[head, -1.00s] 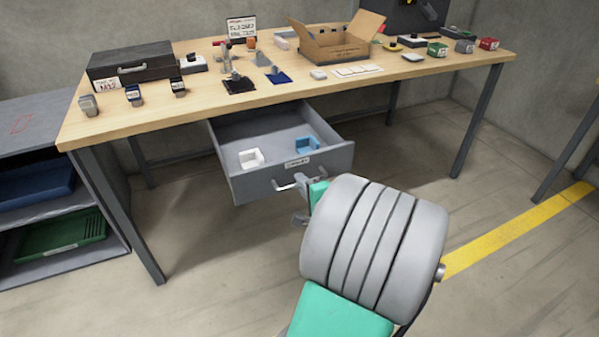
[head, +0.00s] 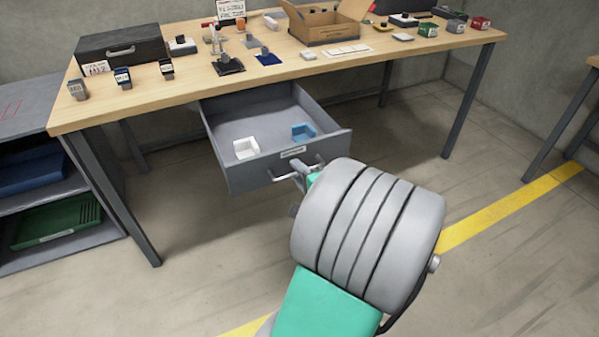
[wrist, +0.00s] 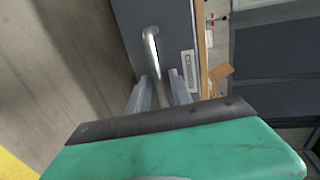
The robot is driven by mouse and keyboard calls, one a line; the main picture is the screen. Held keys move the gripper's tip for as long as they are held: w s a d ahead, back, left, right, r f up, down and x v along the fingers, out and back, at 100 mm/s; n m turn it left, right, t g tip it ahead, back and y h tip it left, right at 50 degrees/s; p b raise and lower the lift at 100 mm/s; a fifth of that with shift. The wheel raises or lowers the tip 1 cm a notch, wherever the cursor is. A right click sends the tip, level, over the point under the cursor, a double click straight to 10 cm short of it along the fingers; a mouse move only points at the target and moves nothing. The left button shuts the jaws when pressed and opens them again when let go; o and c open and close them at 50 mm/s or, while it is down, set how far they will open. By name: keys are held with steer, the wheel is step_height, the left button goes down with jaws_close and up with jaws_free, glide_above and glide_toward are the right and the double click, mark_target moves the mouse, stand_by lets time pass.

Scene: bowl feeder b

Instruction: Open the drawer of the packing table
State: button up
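The packing table (head: 200,118) has a grey drawer (head: 262,130) that stands well out from under its top. Inside the drawer lie a white block-like piece (head: 246,149) and a blue one (head: 303,132). The metal bar handle (head: 285,178) is on the drawer front and also shows in the wrist view (wrist: 151,45). My gripper (head: 302,176) is at the right part of the handle, mostly hidden by my wrist in the head view. In the wrist view its fingers (wrist: 160,88) lie on both sides of the bar and appear shut on it.
An open carton (head: 325,28), a dark case (head: 121,46) and several small parts stand on the tabletop. A shelf with a blue bin and a green bin (head: 55,222) stands at the left. The floor in front is clear, with a yellow line (head: 500,212).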

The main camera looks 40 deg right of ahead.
steer(key=shift+o, duration=0.3)
steer(key=shift+s, duration=0.1)
steer(key=p+v, duration=0.1)
steer(key=v, duration=0.6)
steer(key=shift+s+a+p, duration=0.2)
steer(key=shift+s+p, duration=0.05)
steer(key=shift+p, duration=0.05)
steer(key=shift+r, duration=0.1)
